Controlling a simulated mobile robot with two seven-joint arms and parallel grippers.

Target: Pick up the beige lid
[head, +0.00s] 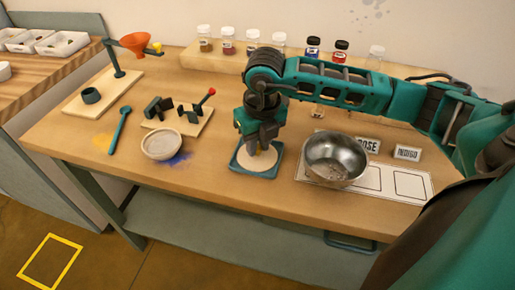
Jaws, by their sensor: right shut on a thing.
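The beige lid (247,163) is a flat round disc at the middle of the table, within a square teal tray (262,175). My right gripper (258,149) points down over it, shut at the lid's centre, where a small yellowish part shows between the fingers. The fingers hide part of the lid. I cannot tell whether the lid touches the tray or is slightly raised. My left gripper is not in view.
A metal bowl (336,158) stands close on the right, on a white marked mat (407,185). A beige bowl (161,144) and a teal spoon (120,131) lie left. Jars line the back shelf (222,62). The table's front edge is clear.

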